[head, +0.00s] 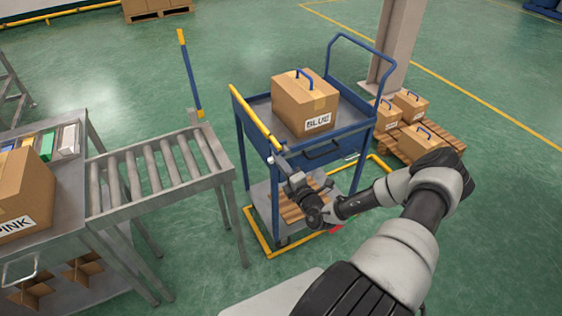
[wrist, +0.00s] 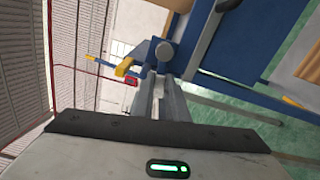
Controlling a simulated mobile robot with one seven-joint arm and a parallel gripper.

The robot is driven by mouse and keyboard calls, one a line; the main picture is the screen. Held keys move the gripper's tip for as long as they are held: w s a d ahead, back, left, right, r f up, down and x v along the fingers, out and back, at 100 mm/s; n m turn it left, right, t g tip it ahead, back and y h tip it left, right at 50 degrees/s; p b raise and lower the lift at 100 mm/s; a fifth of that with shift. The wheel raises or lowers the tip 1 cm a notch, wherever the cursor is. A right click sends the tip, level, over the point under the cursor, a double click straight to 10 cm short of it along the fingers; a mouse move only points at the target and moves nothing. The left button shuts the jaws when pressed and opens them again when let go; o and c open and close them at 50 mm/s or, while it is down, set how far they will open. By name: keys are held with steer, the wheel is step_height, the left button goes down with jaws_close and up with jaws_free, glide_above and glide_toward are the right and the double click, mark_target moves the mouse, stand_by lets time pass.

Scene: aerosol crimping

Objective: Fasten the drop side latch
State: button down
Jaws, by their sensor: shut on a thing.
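The blue cart (head: 352,129) stands right of the roller conveyor. Its drop side (head: 252,115), with a yellow top rail, faces the conveyor and looks raised. My gripper (head: 277,166) is at the cart's near left corner, by the front end of that rail. In the wrist view my gripper's fingers (wrist: 160,95) are shut on a small grey part at that corner, which appears to be the latch (wrist: 165,50), with a round knob. The fingers hide part of it. I cannot tell whether the latch is engaged.
A carton marked BLUE (head: 303,105) sits on the cart's top deck. The roller conveyor (head: 165,170) is close on the left, with a blue and yellow post (head: 190,75) behind it. A pillar (head: 398,45) and a pallet of cartons (head: 440,150) stand behind right.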

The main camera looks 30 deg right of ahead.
steer(key=shift+r+m+p, duration=0.35)
steer(key=shift+m, duration=0.65)
steer(key=c, duration=1.7)
jaws_free()
steer(key=shift+c, duration=0.2)
steer(key=shift+r, duration=0.1)
steer(key=s, duration=1.7)
steer(key=shift+s+d, duration=0.25)
steer(key=shift+d, duration=0.05)
